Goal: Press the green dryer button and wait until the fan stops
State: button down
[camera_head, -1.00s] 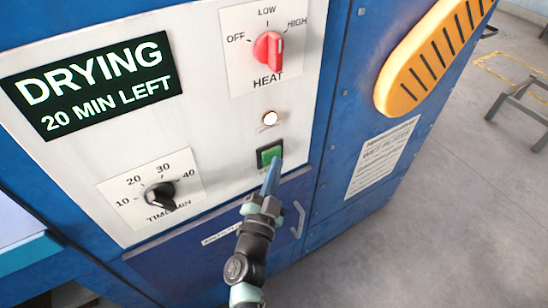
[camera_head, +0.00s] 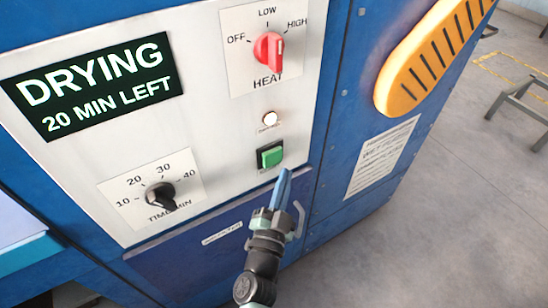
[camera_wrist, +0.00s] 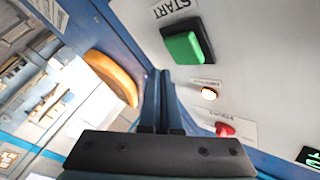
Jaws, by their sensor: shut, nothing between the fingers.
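The green button (camera_head: 270,155) sits in a black surround on the dryer's white control panel, and it shows large in the wrist view (camera_wrist: 184,49) beside the word START. My gripper (camera_head: 284,176) is shut, with its blue fingertips below and to the right of the button, apart from it. In the wrist view the shut fingers (camera_wrist: 158,90) point past the button. The dark display (camera_head: 92,85) reads DRYING, 20 MIN LEFT. A small round lamp (camera_head: 270,118) above the button glows white. The fan itself is not visible.
The red heat knob (camera_head: 269,49) points about LOW. The black time knob (camera_head: 159,195) is at the panel's lower left. A door handle (camera_head: 299,219) is right beside my gripper. An orange slotted vent (camera_head: 430,58) sticks out at right. Open floor lies at the right.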

jog(key=shift+s+d, duration=0.45)
jog(key=shift+s, duration=0.2)
jog(key=shift+s+d, duration=0.45)
jog(key=shift+s, duration=0.2)
